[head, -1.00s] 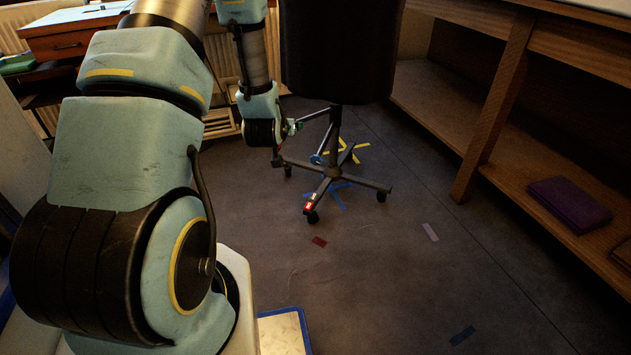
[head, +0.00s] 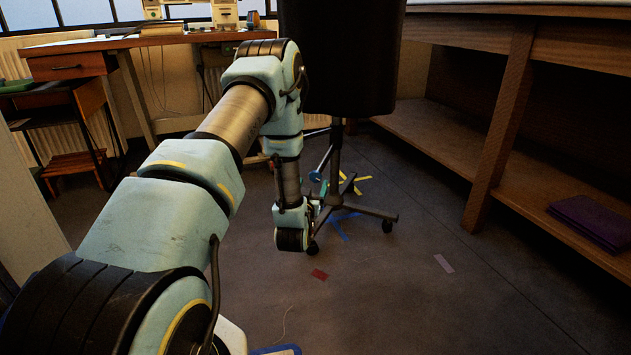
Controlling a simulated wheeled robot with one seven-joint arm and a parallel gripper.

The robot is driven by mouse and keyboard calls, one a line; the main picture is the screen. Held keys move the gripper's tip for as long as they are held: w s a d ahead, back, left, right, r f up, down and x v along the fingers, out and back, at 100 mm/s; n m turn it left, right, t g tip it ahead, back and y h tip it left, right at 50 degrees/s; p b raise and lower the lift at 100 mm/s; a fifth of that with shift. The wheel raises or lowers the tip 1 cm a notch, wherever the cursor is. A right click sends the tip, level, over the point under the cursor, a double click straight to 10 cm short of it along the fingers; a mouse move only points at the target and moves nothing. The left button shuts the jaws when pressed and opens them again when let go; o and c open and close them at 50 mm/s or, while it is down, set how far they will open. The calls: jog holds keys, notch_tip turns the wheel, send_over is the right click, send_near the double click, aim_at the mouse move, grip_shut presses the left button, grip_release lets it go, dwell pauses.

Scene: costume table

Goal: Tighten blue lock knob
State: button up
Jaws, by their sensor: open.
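The blue lock knob (head: 315,176) shows as a small blue piece low on the dark wheeled stand (head: 337,160), left of its post. The stand carries a large dark body form (head: 340,55). My gripper (head: 316,207) is just below the knob in the picture, by the stand's base legs. It is open, small and partly hidden by my wrist. I cannot tell whether it touches the knob or a leg. A small green piece (head: 323,188) shows between knob and gripper. My wrist also hides the left part of the stand's base.
A wooden shelf unit (head: 500,140) with a purple folded item (head: 592,220) stands at the right. A wooden desk (head: 150,42) is at the back left.

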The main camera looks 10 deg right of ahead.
aim_at(315, 176)
jog(key=b+x, duration=0.1)
jog(key=x, duration=0.5)
jog(key=shift+c, duration=0.2)
grip_shut()
dwell(0.4)
